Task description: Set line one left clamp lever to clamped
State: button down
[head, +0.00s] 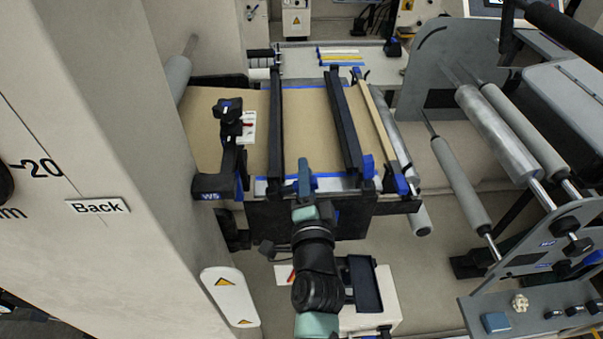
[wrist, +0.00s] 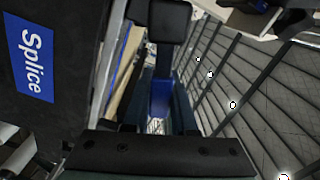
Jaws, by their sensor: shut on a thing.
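The splice table (head: 228,155) carries brown kraft web under two black clamp bars. The left clamp bar (head: 275,125) runs front to back. My gripper (head: 305,170) is at the table's front edge, just right of this bar's near end. In the wrist view my gripper (wrist: 160,112) is shut on a blue lever (wrist: 160,97), which appears to be the left clamp lever. A black block (wrist: 170,20) shows beyond it. In the head view my gripper hides most of the lever, so its exact angle cannot be told.
The right clamp bar (head: 345,122) has its own blue lever (head: 368,167) close to the right of my gripper. A black bracket (head: 230,160) marked W5 stands at left. A blue Splice label (wrist: 31,57) is on a dark panel. Rollers (head: 498,130) stand at right.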

jog(key=shift+d+f+m+b, duration=0.1)
jog(key=shift+f+m+b, duration=0.15)
jog(key=shift+f+m, duration=0.5)
jog(key=shift+d+f+m+b, duration=0.1)
jog(key=shift+f+m+b, duration=0.2)
jog(key=shift+m, duration=0.85)
jog(key=shift+f, duration=0.1)
jog(key=c, duration=0.7)
grip_release()
jog(key=shift+s, duration=0.1)
jog(key=shift+s+b, duration=0.9)
jog(key=shift+s, duration=5.5)
